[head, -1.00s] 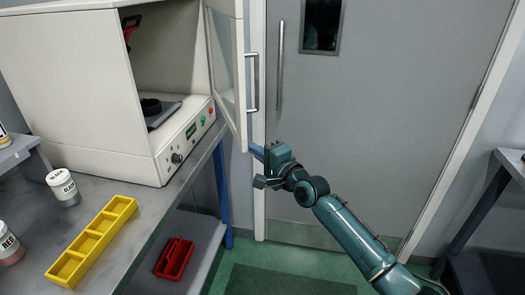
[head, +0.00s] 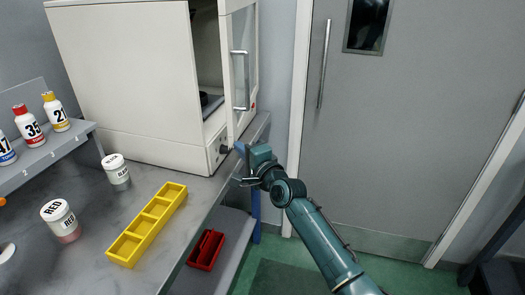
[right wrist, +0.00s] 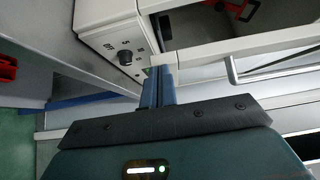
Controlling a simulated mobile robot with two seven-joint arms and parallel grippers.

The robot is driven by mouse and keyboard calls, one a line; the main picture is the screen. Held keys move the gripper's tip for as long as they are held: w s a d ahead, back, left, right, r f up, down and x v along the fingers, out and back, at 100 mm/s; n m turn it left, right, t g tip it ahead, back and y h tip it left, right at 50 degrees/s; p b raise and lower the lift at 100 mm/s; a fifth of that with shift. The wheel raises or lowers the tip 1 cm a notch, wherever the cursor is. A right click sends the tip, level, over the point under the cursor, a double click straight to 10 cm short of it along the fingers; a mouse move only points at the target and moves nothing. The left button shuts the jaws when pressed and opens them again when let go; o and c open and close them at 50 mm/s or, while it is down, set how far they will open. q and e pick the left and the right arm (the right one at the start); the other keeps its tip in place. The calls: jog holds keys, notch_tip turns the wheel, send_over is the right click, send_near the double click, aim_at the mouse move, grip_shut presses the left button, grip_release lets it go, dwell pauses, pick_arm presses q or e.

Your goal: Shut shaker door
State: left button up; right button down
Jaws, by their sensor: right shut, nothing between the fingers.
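The shaker (head: 130,75) is a large cream cabinet on the bench at the upper left of the head view. Its door (head: 243,75) has a window and a metal bar handle (head: 240,80), and it stands partly open, with the dark interior showing to its left. In the right wrist view the door edge (right wrist: 225,48) crosses just beyond the fingers, and the handle (right wrist: 270,72) is at the right. My right gripper (head: 240,149) is shut and empty at the door's lower edge; I cannot tell whether it touches. My left gripper is not in view.
A yellow divided tray (head: 148,225), white jars (head: 116,169) and a shelf of small bottles (head: 30,127) are on the bench's left. A red caddy (head: 206,250) sits on the lower shelf. The room door (head: 400,150) is at the right, above open green floor.

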jog(key=shift+w+a, duration=0.15)
jog(key=shift+a, duration=0.8)
jog(key=shift+w+a, duration=0.1)
jog(key=shift+a, duration=0.85)
jog(key=shift+d, duration=0.2)
